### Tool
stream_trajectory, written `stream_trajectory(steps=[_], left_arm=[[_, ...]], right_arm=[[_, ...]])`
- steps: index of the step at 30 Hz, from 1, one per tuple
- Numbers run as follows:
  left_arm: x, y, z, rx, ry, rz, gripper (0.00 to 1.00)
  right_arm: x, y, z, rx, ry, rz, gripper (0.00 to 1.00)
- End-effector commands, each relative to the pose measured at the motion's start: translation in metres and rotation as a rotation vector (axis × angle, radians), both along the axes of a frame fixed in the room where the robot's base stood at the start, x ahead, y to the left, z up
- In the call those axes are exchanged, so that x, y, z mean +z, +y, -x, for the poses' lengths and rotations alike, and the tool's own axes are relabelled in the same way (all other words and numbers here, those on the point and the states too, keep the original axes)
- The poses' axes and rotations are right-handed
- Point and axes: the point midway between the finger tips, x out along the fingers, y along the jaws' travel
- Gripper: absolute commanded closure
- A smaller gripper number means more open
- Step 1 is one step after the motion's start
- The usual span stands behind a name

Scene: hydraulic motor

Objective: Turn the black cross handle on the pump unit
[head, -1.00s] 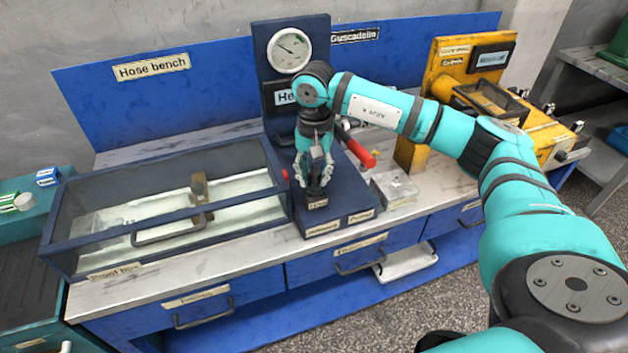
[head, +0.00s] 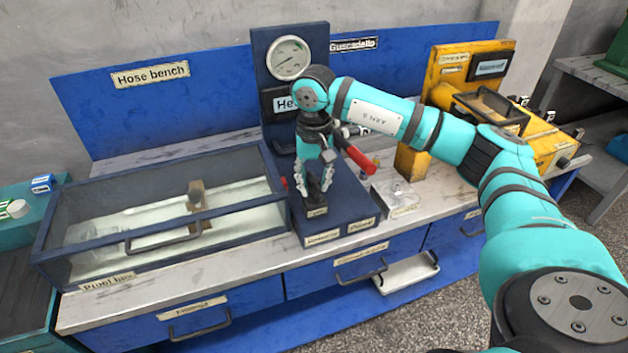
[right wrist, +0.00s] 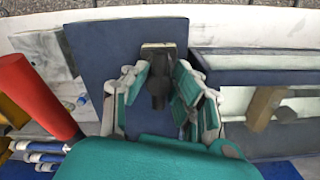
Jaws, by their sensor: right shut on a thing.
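The blue pump unit (head: 345,213) stands on the bench with its dial gauge on an upright back panel. The black cross handle (head: 313,198) is low on the front of the unit. My right gripper (head: 317,188) reaches down over it and is shut on it. In the right wrist view the handle (right wrist: 158,88) shows as a dark piece between the two fingers (right wrist: 160,82); the fingers hide part of its shape. My left gripper is not in view.
A red lever grip (head: 358,158) sticks out just right of my gripper. A clear-sided proof box (head: 100,232) stands close on the left. A yellow machine (head: 440,110) is at the right. The round gauge (head: 287,58) is behind my wrist.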

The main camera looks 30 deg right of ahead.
Motion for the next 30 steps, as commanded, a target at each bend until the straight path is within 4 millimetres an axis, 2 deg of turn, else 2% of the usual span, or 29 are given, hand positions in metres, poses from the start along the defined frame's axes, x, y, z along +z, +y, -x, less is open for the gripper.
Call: stream_trajectory(steps=[1, 2, 7, 15, 19, 30], left_arm=[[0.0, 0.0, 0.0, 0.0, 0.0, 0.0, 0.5], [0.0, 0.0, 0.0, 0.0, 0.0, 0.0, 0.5], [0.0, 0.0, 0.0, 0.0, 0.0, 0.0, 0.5], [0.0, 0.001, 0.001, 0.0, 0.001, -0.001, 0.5], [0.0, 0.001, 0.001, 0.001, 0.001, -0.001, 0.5], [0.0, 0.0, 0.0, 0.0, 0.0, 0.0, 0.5]], right_arm=[[0.001, -0.001, 0.0, -0.002, -0.001, 0.001, 1.0], [0.001, -0.001, 0.0, -0.002, -0.001, 0.001, 0.72], [0.001, -0.001, 0.0, -0.002, -0.001, 0.001, 0.5], [0.001, 0.0, 0.0, -0.002, -0.001, 0.001, 0.5], [0.011, 0.0, -0.001, -0.002, -0.004, 0.0, 0.5], [0.086, 0.0, -0.001, -0.001, -0.004, 0.0, 0.5]])
